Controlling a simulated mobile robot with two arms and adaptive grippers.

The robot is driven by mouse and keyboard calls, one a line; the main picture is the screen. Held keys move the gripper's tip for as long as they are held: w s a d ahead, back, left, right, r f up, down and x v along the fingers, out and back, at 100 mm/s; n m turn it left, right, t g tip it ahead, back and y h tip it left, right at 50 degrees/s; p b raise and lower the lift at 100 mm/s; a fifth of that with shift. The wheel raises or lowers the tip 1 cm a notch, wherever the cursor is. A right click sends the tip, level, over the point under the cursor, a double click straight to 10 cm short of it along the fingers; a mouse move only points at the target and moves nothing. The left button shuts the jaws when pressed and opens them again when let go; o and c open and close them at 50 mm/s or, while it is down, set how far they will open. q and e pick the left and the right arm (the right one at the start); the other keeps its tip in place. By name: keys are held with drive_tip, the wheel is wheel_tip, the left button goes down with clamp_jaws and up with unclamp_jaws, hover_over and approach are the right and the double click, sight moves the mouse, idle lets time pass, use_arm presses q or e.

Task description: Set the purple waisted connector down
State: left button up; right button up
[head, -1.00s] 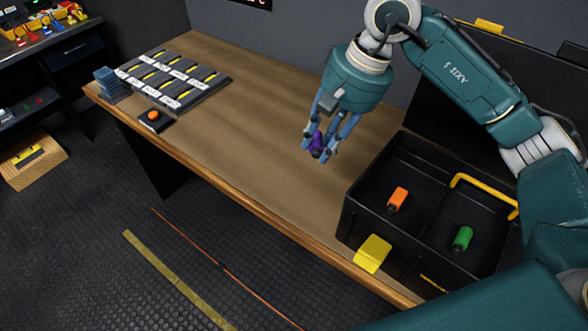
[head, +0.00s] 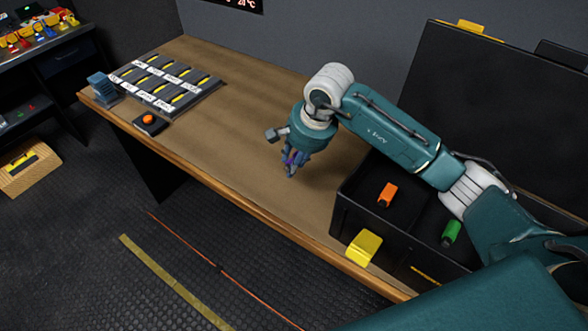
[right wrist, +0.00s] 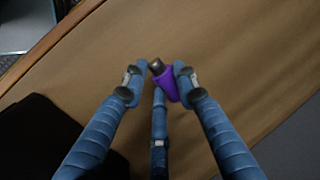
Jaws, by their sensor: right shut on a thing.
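The purple waisted connector (right wrist: 168,84) shows in the right wrist view between the fingers of my right gripper (right wrist: 158,84). It has a dark grey end and lies tilted in the grasp. In the head view my right gripper (head: 290,163) is shut on it, low over the wooden table (head: 230,115), left of the black case. Only a little purple of the connector (head: 290,160) shows there, the rest hidden by the fingers. I cannot tell whether the connector touches the table. My left gripper is not in view.
The open black case (head: 345,212) holds an orange connector (head: 387,194) and a green connector (head: 451,232). A labelled rack (head: 165,83), a blue stack (head: 101,86) and an orange-button box (head: 149,122) stand at the table's far left. The table's middle is clear.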

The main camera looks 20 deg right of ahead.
sight(291, 180)
drive_tip(key=shift+f, duration=0.65)
wheel_tip(291, 180, down, 3)
drive_tip(key=shift+f+p, duration=0.1)
drive_tip(key=shift+p, duration=0.4)
drive_tip(key=shift+f, duration=0.2)
drive_tip(key=shift+f+b, duration=0.25)
drive_tip(key=shift+b, duration=0.05)
drive_tip(key=o, duration=1.1)
drive_tip(key=shift+r, duration=0.1)
drive_tip(key=shift+c, duration=0.2)
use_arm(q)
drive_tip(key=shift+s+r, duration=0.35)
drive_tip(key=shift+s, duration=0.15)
use_arm(e)
drive_tip(key=shift+o, duration=0.7)
